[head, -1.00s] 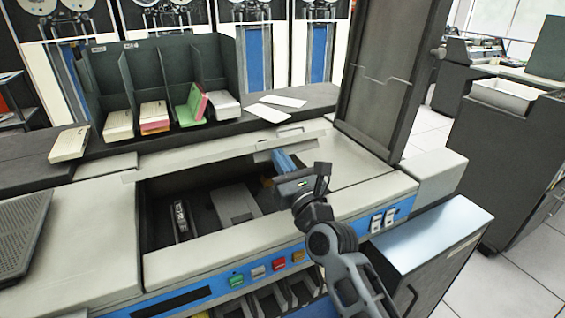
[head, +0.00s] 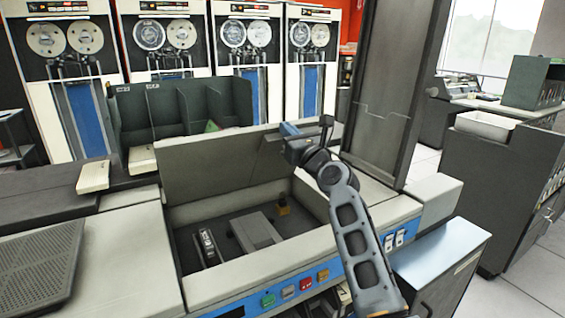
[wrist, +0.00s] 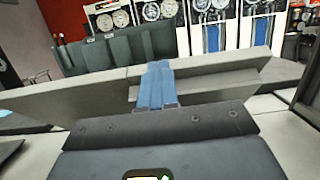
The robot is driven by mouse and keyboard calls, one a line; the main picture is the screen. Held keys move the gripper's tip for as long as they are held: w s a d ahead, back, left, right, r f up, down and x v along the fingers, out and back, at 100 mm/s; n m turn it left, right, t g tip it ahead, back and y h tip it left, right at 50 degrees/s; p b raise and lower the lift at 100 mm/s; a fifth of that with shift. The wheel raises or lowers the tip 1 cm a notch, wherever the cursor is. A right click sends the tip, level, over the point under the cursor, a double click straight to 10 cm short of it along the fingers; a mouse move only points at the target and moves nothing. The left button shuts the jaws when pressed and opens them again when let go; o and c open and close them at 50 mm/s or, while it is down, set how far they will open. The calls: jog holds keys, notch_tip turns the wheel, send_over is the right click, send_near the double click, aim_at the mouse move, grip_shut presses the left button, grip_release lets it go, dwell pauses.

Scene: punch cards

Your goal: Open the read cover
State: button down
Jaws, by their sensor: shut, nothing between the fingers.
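The read cover (head: 225,165) is a light grey panel standing tilted up at the back of the open bay (head: 180,240) in the machine's top. In the wrist view, the cover (wrist: 95,97) spans most of the width behind my fingers. My gripper (head: 287,130) is shut and empty at the upper right part of the cover, by its top edge. Its blue fingers show closed together in the wrist view (wrist: 156,82), overlapping the cover. I cannot tell whether they touch it.
Inside the bay are a dark metal mechanism (head: 208,246) and a grey block (head: 256,232). A tall dark panel (head: 385,100) stands close to the right of my gripper. A dark card rack (head: 180,110) stands behind the cover. Coloured buttons (head: 287,292) line the front.

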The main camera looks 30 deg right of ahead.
jog(key=w+r, duration=0.5)
jog(key=w, duration=0.4)
jog(key=shift+r, duration=0.15)
jog(key=shift+w, duration=0.1)
